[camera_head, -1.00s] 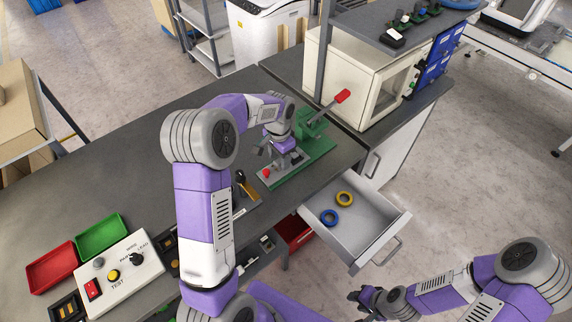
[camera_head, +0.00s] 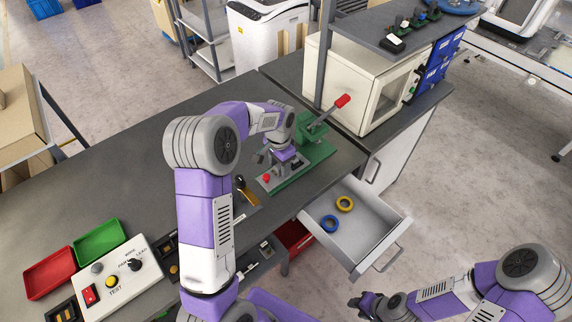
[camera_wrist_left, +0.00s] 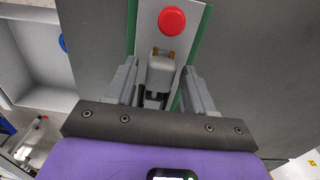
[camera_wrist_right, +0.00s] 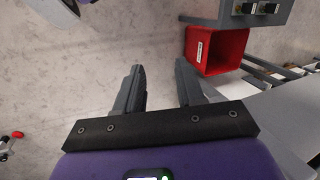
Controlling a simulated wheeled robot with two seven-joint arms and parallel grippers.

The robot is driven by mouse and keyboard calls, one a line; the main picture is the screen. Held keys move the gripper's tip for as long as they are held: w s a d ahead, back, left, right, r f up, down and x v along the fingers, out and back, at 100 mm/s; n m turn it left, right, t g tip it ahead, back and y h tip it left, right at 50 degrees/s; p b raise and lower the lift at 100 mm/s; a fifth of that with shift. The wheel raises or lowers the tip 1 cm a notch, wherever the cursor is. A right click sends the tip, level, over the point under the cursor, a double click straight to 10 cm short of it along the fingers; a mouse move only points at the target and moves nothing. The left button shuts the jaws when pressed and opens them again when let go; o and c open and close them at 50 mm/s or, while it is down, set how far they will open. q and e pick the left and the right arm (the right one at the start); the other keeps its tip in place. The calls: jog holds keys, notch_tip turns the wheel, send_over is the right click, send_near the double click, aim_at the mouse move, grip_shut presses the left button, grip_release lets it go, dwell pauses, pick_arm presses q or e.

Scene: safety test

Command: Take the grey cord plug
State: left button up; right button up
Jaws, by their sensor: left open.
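The grey cord plug (camera_wrist_left: 160,72) shows in the left wrist view, with two brass prongs at its end. It sits on a grey plate of the green fixture (camera_head: 318,157), just beside a red button (camera_wrist_left: 172,19). My left gripper (camera_wrist_left: 160,80) is open, with one finger on each side of the plug and gaps visible. In the head view the left gripper (camera_head: 278,158) is over the fixture and largely hides the plug. My right gripper (camera_wrist_right: 160,75) is open and empty, above the floor in front of the bench.
An open drawer (camera_head: 375,222) holds a blue ring (camera_head: 330,224) and a yellow ring (camera_head: 345,204). A test box (camera_head: 120,277), a red tray (camera_head: 48,273) and a green tray (camera_head: 100,241) are at the left. A red bin (camera_wrist_right: 216,50) is near the right gripper.

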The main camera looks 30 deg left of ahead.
pick_arm(q)
grip_shut()
jog(key=shift+r+p, duration=2.8)
jog(key=shift+r, duration=0.55)
jog(key=shift+f, duration=0.1)
